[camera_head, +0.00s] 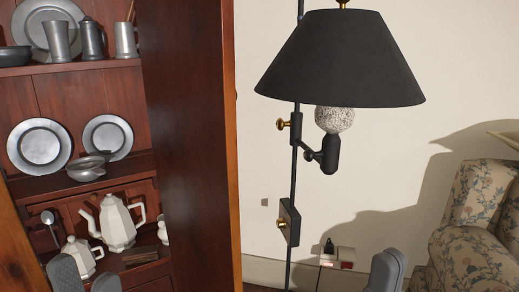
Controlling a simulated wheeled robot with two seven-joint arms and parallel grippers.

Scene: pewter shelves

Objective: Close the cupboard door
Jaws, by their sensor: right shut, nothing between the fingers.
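The cupboard (85,170) is dark red-brown wood and stands open on the left, its shelves in plain view. A tall dark wooden panel (185,150) with an orange-brown front edge stands to the right of the shelves; it looks like an open door, but I cannot tell it surely from the cupboard's side. A lighter wooden edge (15,250) slants in at the lower left. My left gripper (86,281) is open at the bottom left, its grey fingers apart in front of the lower shelf. My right gripper (385,272) is shut and empty at the bottom, right of the panel.
Pewter plates (40,145) and mugs stand on the upper shelves. A white teapot (117,222) and a smaller white pot (82,257) stand low, near my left gripper. A black-shaded lamp (340,60) stands right of the panel. A floral armchair (475,225) is at the far right.

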